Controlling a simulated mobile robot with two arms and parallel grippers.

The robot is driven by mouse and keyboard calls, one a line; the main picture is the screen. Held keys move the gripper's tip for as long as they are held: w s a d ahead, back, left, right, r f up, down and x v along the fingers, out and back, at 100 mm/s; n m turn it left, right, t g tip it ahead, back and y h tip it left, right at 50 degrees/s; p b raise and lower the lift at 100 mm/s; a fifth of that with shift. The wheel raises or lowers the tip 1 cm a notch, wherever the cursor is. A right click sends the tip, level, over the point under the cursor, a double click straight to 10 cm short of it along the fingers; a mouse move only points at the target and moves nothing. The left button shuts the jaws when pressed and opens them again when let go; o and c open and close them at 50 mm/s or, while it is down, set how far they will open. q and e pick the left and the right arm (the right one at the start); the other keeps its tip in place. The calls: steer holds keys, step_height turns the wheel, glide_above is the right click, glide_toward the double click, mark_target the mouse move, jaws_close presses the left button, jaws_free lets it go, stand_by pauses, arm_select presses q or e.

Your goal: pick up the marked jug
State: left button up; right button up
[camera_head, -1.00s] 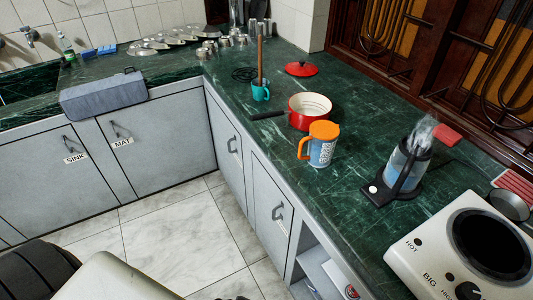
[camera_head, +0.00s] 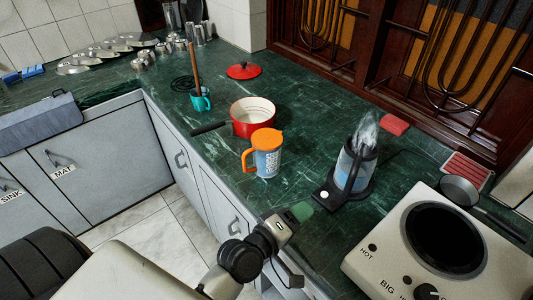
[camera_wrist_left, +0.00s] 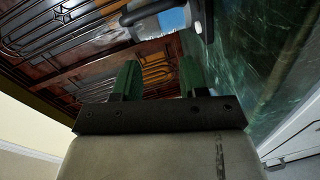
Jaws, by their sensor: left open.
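A jug with an orange lid and handle and a blue-and-white marked body (camera_head: 266,160) stands upright on the green counter, just in front of the red pot. A glass kettle (camera_head: 356,165) with a black handle stands on its black base to the right of the jug. My left gripper (camera_head: 299,211) is at the counter's front edge, below and right of the jug, apart from it, and empty. In the left wrist view its two green fingers (camera_wrist_left: 160,78) are spread, and a blue-and-grey vessel with a dark handle, seemingly the kettle (camera_wrist_left: 168,20), is cut off beyond them. My right gripper is out of view.
A red pot (camera_head: 253,118) with a dark handle and a teal mug (camera_head: 201,101) stand behind the jug. A red lid (camera_head: 243,71) lies farther back. A white stove (camera_head: 450,245) fills the right front. The counter (camera_head: 320,118) is clear between pot and kettle.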

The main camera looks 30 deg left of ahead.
mark_target(246, 168)
arm_select(q)
steer(key=w+a+n+y, duration=0.1)
steer(key=a+n+y, duration=0.2)
steer(key=n+y, duration=0.3)
steer(key=w+a+n+y, duration=0.2)
steer(key=n+y, duration=0.4)
steer(key=n, duration=0.7)
steer(key=w+a+n+y, duration=0.2)
steer(key=a+n+y, duration=0.3)
steer(key=n, duration=0.5)
steer(key=shift+a+y, duration=0.1)
steer(key=shift+y, duration=0.4)
steer(key=f+n+g, duration=0.1)
steer(key=n, duration=0.1)
steer(key=s+a+f+n+g+y, duration=0.1)
steer(key=n, duration=0.1)
steer(key=f+n+g+y, duration=0.1)
steer(key=g, duration=0.1)
steer(key=shift+s+a+n, duration=0.15)
steer(key=shift+a+n, duration=0.25)
steer(key=shift+g, duration=0.4)
steer(key=x, duration=0.4)
steer(key=shift+a+f+p, duration=0.1)
steer(key=shift+a+p, duration=0.25)
steer(key=shift+f+x, duration=0.15)
steer(key=shift+x, duration=1.4)
steer(key=shift+f+x, duration=0.1)
steer(key=shift+x, duration=1.45)
steer(key=shift+d, duration=0.15)
steer(key=shift+c, duration=0.3)
